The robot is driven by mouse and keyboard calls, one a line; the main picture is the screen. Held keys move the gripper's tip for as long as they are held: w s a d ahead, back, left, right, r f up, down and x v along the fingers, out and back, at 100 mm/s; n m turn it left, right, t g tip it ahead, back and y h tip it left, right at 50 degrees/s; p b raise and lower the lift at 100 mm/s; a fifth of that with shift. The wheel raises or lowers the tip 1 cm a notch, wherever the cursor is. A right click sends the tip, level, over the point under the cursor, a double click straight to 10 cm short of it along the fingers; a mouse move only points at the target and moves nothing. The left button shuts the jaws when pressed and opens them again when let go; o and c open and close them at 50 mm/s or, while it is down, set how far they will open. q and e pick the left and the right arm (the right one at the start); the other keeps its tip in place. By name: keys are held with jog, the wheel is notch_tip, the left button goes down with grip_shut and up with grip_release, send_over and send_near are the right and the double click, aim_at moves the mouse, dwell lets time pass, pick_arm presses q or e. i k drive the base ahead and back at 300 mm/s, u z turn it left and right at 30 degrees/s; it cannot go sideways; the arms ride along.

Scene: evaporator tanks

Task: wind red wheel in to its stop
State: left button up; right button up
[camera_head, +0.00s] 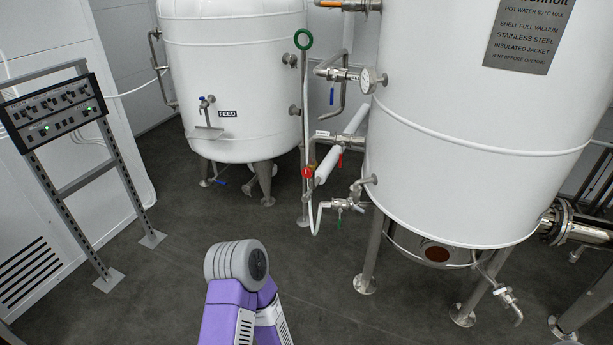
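A small round red wheel (307,172) sits low on the thin vertical pipe between the two white tanks. It is small in the picture, and I cannot tell how far it is wound. Neither of my grippers shows in the head view. Only a purple and grey part of one of my arms shows at the bottom centre, well short of the wheel.
A green ring wheel (303,39) tops the same pipe. A red lever (340,160) and a blue lever (332,96) are close by. The feed tank (235,75) stands behind left, the large tank (470,120) right. A control panel (55,110) stands left. The middle floor is clear.

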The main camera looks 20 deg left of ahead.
aim_at(306, 172)
jog(key=u, duration=0.4)
jog(key=k, duration=0.55)
jog(key=u, duration=0.9)
jog(key=k, duration=0.65)
jog(key=u, duration=0.8)
jog(key=i, duration=2.05)
jog(key=z, duration=0.4)
jog(key=i, duration=2.35)
jog(key=z, duration=2.05)
jog(key=i, duration=1.25)
jog(key=z, duration=0.85)
